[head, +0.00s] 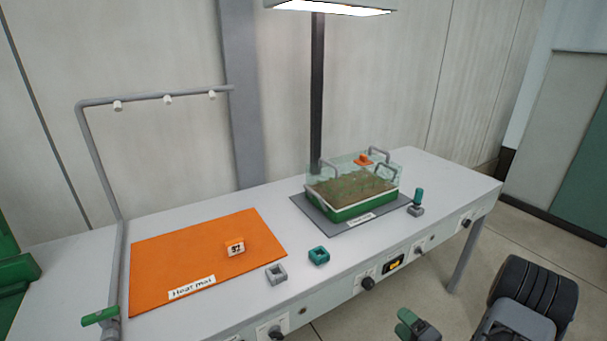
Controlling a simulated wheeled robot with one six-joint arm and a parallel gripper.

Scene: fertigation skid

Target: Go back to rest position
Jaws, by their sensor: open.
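My gripper (418,326) shows only in part at the bottom edge of the head view, right of centre, with green and dark finger parts. It is open, and I see nothing held in it. It is in front of the bench (445,190), apart from the things on top. The rest of my gripper is cut off by the frame.
An orange heat mat (165,258) carries a small numbered block (235,247). Grey (276,275) and teal (319,256) square pieces lie beside it. A clear-covered green tray (350,212) stands under a lamp (330,7). A pipe frame (90,150) rises at left. Knobs (368,283) protrude in front.

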